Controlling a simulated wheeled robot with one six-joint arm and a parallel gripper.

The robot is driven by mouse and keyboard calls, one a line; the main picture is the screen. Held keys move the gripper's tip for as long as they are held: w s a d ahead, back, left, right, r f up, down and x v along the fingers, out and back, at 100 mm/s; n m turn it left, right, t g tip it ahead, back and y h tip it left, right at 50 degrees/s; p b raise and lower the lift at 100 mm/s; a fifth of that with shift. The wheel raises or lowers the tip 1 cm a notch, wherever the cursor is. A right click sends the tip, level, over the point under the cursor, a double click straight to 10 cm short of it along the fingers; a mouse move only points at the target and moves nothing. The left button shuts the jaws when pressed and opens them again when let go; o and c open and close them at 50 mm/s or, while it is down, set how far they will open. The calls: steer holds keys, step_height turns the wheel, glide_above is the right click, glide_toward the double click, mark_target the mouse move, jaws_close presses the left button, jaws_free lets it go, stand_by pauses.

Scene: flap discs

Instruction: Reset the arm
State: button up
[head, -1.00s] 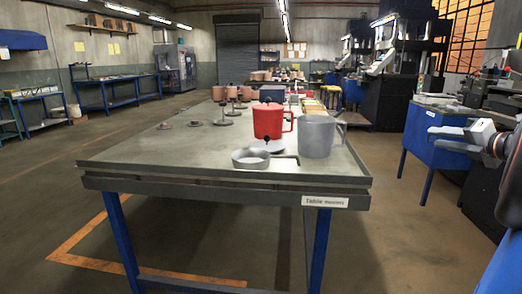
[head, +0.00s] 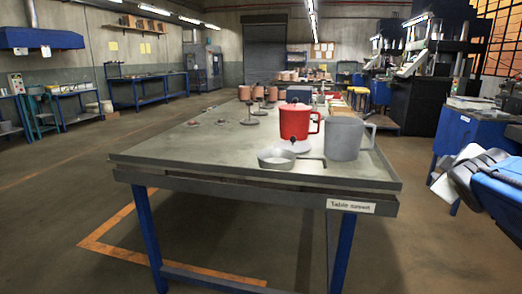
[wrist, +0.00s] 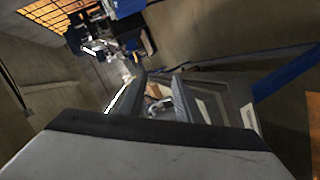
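My gripper (wrist: 160,76) shows in the wrist view with its two dark fingers apart and nothing seen between them. In the head view my arm shows at the right edge, grey at its end with a blue link behind. It is to the right of the main table (head: 220,165), apart from it. A red mug-like pot with a handle (head: 295,122) and a grey jug (head: 343,138) stand near the table's right front.
Several reddish cylinders and small discs stand farther back on the table. A blue workbench (head: 465,133) is behind my arm at the right, with dark machines (head: 440,75) beyond. The floor left of the table is clear.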

steer(key=s+a+f+m+g+y, duration=0.6)
steer(key=s+a+f+g, duration=0.2)
steer(key=s+a+f, duration=1.2)
steer(key=shift+s+a+f+m+y, duration=0.3)
steer(key=shift+a+y, duration=0.1)
steer(key=shift+a, duration=0.1)
